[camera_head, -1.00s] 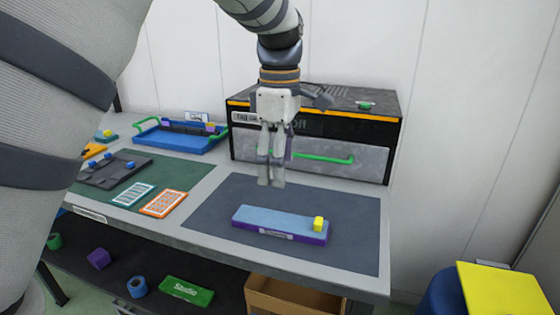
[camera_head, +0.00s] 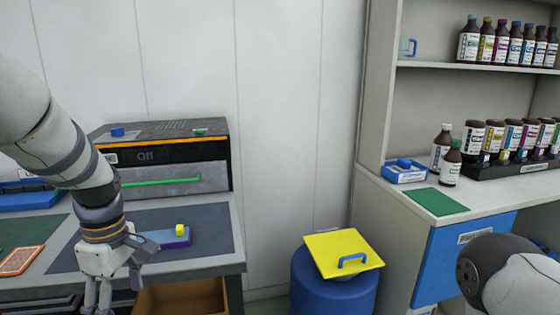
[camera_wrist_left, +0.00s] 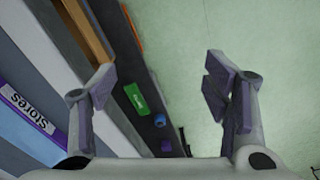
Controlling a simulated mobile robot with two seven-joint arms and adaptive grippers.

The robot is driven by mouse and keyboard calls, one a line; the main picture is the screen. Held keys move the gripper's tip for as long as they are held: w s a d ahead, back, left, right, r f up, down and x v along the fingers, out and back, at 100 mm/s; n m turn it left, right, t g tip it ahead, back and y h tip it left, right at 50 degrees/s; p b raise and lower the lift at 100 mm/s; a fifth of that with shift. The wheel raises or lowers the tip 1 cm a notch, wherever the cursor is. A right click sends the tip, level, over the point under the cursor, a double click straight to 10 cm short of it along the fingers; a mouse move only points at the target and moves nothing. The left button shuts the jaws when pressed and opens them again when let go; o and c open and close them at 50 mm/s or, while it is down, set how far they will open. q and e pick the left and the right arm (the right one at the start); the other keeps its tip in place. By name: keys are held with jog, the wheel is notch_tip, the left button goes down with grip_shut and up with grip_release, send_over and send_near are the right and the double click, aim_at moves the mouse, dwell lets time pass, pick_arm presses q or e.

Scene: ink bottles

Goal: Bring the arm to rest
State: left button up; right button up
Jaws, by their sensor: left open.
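My left gripper (camera_head: 97,298) hangs at the lower left of the head view, pointing down in front of the bench's front edge. Its fingertips run to the bottom of the picture. In the left wrist view the two fingers (camera_wrist_left: 170,85) are spread apart with nothing between them. Below them show the pale green floor (camera_wrist_left: 200,30) and the dark lower shelf with a green box (camera_wrist_left: 136,97). My right arm shows as a grey and white link at the lower right of the head view; its gripper is out of frame.
A blue bin with a yellow lid (camera_head: 345,252) stands right of the bench. Several ink bottles (camera_head: 510,42) stand on the shelves at right.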

pick_arm(q)
jog(key=s+d+f+m+g, duration=0.1)
jog(key=s+f+m, duration=0.3)
jog(key=s+f, duration=0.45)
jog(key=s+f+m, duration=0.4)
jog(key=s+f, duration=0.2)
jog(key=f, duration=0.5)
jog(key=s+d+f+m, duration=0.2)
jog(key=s+m, duration=0.2)
jog(key=s, duration=0.6)
jog(key=s+d+f+m, duration=0.2)
jog(key=s+m, duration=0.2)
jog(key=s, duration=0.6)
jog(key=shift+s+d+m+g+h, duration=0.15)
jog(key=shift+d+m+g+h, duration=0.15)
jog(key=shift+a, duration=0.1)
